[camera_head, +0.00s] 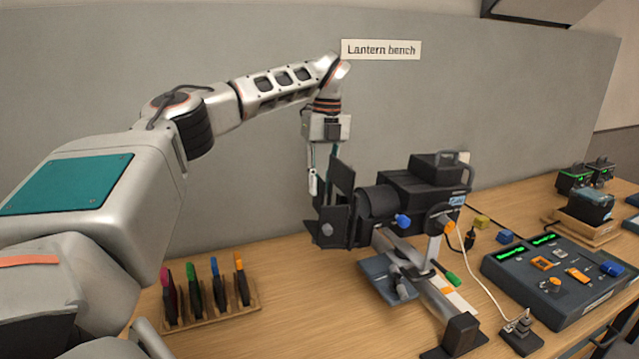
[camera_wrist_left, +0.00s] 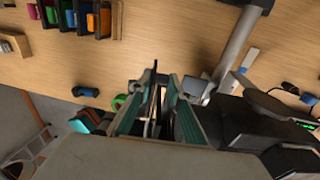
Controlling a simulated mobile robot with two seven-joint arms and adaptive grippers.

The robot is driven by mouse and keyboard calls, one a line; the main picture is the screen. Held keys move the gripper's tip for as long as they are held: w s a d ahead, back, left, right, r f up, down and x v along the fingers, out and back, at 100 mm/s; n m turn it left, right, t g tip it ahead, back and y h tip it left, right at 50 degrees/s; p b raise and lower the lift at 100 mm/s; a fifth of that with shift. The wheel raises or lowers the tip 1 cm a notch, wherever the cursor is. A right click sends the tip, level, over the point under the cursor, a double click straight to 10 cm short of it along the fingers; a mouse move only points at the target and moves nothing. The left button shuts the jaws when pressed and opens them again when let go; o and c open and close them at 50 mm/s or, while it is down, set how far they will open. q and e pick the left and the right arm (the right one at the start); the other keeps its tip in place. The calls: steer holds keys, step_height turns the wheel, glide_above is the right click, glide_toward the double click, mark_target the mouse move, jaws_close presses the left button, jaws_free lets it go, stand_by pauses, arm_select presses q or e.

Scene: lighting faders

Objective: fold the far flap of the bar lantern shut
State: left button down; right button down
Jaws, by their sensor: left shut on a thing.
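The bar lantern (camera_head: 420,190) is a black lamp on a metal bar stand, with its barrel facing left and dark flaps around its front. One flap (camera_head: 342,178) stands upright at the top; another (camera_head: 335,228) faces me. My left gripper (camera_head: 320,185) reaches down at the far side of the lantern's front. In the left wrist view, its teal-lined fingers (camera_wrist_left: 160,105) are closed around a thin dark plate (camera_wrist_left: 154,115), seen edge-on, which looks like the far flap. In the head view the near flaps partly hide this grip. My right gripper is not in view.
A wooden rack with several coloured-handled tools (camera_head: 212,308) stands at the front left. A fader console (camera_head: 555,275), a small stand with a cable (camera_head: 522,328) and a crate (camera_head: 580,230) are at the right. A grey wall panel (camera_head: 480,110) stands behind the bench.

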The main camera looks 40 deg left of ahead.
arm_select(q)
steer(key=shift+w+d, duration=0.1)
steer(key=c, duration=2.1)
jaws_free()
steer(key=shift+c, duration=0.2)
steer(key=shift+o, duration=0.8)
steer(key=shift+w+d, duration=0.1)
steer(key=shift+w, duration=0.05)
steer(key=shift+r, duration=0.15)
step_height(320, 180, up, 12)
steer(key=w, duration=0.1)
steer(key=shift+w+f, duration=0.1)
steer(key=shift+f, duration=0.15)
